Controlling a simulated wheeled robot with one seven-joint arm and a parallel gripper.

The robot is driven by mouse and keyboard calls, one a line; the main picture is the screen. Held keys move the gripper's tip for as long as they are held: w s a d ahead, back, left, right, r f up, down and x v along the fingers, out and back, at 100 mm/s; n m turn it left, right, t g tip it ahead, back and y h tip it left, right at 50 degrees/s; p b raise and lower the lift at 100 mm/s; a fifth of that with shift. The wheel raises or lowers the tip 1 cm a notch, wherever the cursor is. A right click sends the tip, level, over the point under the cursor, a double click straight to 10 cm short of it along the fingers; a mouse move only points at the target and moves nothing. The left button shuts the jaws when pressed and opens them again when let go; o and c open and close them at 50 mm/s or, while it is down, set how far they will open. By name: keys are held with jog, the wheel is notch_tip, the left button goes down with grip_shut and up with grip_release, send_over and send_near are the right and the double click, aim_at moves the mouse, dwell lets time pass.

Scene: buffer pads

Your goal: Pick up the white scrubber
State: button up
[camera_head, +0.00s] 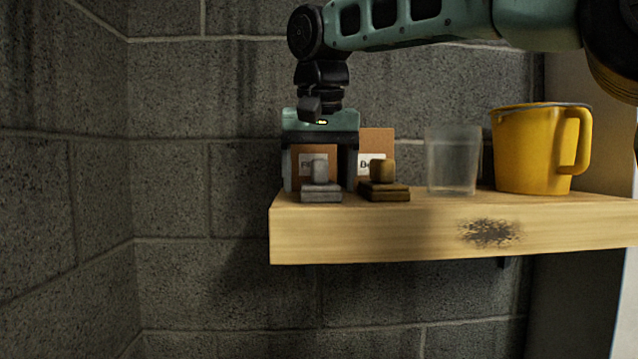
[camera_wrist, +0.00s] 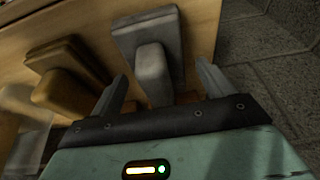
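The scrubber is a pale grey-white block (camera_head: 321,191) with an upright handle, at the left end of the wooden shelf. It also shows in the wrist view (camera_wrist: 150,50), its handle pointing toward my gripper. My gripper (camera_head: 320,182) points down over it, with one finger on each side of the handle. In the wrist view my gripper (camera_wrist: 158,82) is open, with a gap between each finger and the handle. No grip on the scrubber is visible.
A brown scrubber (camera_head: 384,184) of the same shape stands close on the right. Behind are brown cards with labels (camera_head: 377,145). Farther right are a clear cup (camera_head: 452,160) and a yellow jug (camera_head: 530,150). The wooden shelf (camera_head: 400,235) ends just left of the white scrubber; a block wall stands behind.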

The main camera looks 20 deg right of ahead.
jog(key=c, duration=1.1)
jog(key=shift+o, duration=0.2)
notch_tip(320, 180, up, 10)
jog(key=shift+r, duration=0.1)
jog(key=shift+o, duration=0.8)
